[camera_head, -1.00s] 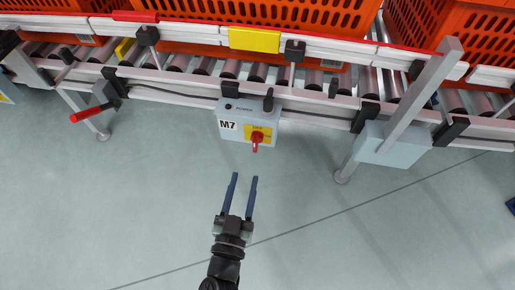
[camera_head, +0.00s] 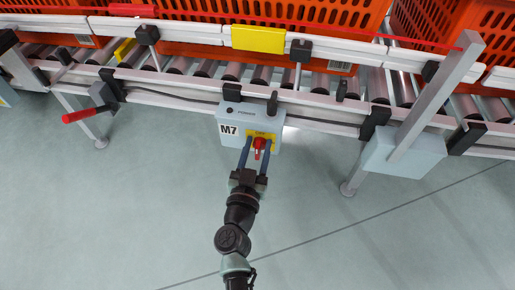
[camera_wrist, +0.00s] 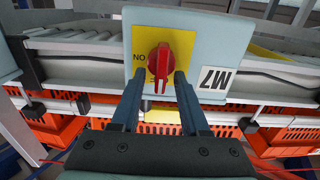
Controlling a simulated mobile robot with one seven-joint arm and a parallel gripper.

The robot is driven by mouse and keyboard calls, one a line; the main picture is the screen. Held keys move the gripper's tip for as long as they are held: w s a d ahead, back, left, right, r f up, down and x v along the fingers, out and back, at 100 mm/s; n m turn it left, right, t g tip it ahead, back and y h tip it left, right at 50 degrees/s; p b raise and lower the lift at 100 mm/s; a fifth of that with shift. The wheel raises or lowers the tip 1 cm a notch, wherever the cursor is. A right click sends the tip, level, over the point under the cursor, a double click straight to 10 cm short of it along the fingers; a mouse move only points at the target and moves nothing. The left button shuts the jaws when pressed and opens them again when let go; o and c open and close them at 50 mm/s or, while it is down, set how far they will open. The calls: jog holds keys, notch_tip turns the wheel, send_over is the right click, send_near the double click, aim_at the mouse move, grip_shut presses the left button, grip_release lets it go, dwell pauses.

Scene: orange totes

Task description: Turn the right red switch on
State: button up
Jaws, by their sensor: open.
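A red rotary switch (camera_head: 259,143) sits on a yellow plate on the front of a grey box marked M7 (camera_head: 230,112). In the wrist view the red switch (camera_wrist: 158,62) stands with its handle along the picture's vertical, on the yellow plate (camera_wrist: 184,41), with "NO" lettering beside it. My gripper (camera_head: 256,143) is open, with its two blue fingers at the box on either side of the switch. In the wrist view the fingertips (camera_wrist: 158,77) flank the lower part of the switch; I cannot tell whether they touch it.
A roller conveyor (camera_head: 207,69) carrying orange totes (camera_head: 300,12) runs behind the box. A red-handled lever (camera_head: 85,115) is at the left. A grey post with a box (camera_head: 403,155) stands at the right. The floor in front is clear.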

jog(key=shift+c, duration=0.2)
grip_shut()
